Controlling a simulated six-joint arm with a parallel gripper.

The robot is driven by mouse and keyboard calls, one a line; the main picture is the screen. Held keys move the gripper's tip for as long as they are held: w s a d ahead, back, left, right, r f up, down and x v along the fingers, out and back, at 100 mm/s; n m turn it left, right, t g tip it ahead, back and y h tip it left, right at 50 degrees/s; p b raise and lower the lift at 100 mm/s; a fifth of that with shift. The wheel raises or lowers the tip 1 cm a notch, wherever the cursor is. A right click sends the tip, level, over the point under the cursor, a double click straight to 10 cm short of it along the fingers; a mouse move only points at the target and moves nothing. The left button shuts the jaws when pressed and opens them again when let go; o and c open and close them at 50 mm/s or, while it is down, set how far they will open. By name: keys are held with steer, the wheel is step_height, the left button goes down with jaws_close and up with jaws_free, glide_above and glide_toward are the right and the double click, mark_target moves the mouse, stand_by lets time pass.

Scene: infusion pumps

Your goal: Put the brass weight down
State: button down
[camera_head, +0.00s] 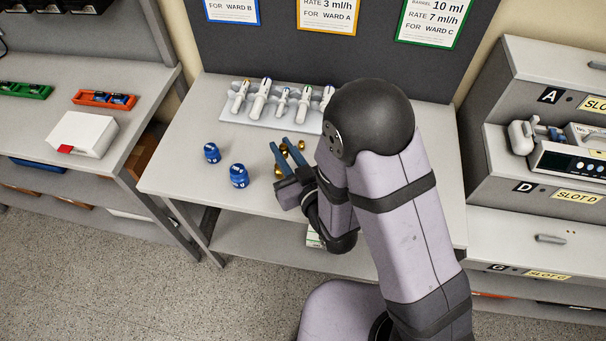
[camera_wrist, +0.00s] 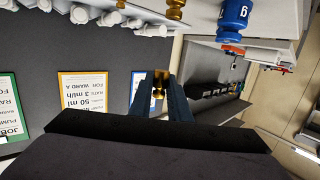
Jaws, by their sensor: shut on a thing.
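My gripper (camera_head: 284,147) reaches over the middle table (camera_head: 185,125) with its blue fingers pointing toward the back wall. It is shut on a small brass weight (camera_wrist: 160,82), which shows between the fingertips in the wrist view. In the head view the held weight (camera_head: 284,149) looks close above the tabletop, but I cannot tell whether it touches. Another brass piece (camera_head: 301,145) is to the right of the fingers. A further brass piece (camera_head: 278,171) shows beside the left finger, partly hidden by the gripper.
Two blue labelled weights (camera_head: 212,153) (camera_head: 239,176) stand left of my gripper. A rack of white syringes (camera_head: 263,105) lies behind it, below the dark board with ward cards (camera_head: 328,14). Slot shelves (camera_head: 540,130) stand at the right.

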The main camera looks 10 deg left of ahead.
steer(key=s+a+r+b, duration=0.25)
steer(key=s+a, duration=0.25)
steer(key=a, duration=0.5)
steer(key=w+d+f+m+t+h, duration=0.2)
steer(key=w+d+m+h, duration=0.1)
steer(key=d+m+h, duration=0.3)
steer(key=w+d+f+m+t+h, duration=0.1)
steer(key=w+d+f+m+h, duration=0.15)
steer(key=d+h, duration=0.5)
steer(key=shift+m+y, duration=0.35)
steer(key=shift+y, duration=0.2)
steer(key=shift+w+d+f+p, duration=0.1)
steer(key=shift+f+p, duration=0.4)
steer(key=shift+f, duration=1.95)
steer(key=shift+w+d+f+p, duration=0.1)
steer(key=shift+f+p, duration=0.4)
steer(key=shift+f, duration=1.9)
steer(key=shift+f, duration=0.15)
steer(key=c, duration=1.7)
jaws_free()
steer(key=shift+o, duration=0.2)
